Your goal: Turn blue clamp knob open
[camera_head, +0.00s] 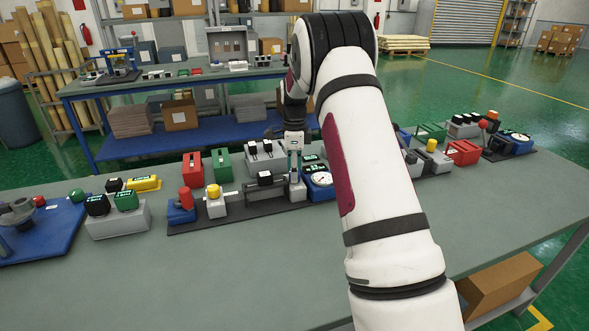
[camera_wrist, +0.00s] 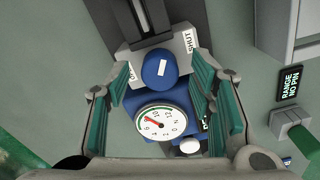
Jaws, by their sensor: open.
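The blue clamp knob (camera_wrist: 160,68), with a white mark on top, shows in the wrist view on a grey block (camera_wrist: 128,52) with a SHUT label at its right. A round gauge (camera_wrist: 160,122) on a blue base sits just below the knob in the picture. My gripper (camera_wrist: 158,76) is open, its green-padded fingers on the left and right of the knob, with visible gaps; contact is not seen. In the head view my gripper (camera_head: 294,160) points down over the fixture beside the gauge (camera_head: 321,179); the knob cannot be made out there.
A dark base plate (camera_head: 235,217) carries several devices, including a yellow knob (camera_head: 213,191) and a red knob (camera_head: 187,198). Green (camera_head: 222,165) and red (camera_head: 193,169) boxes stand behind. A RANGE NO PIN label (camera_wrist: 290,84) is at the right. The front of the table is clear.

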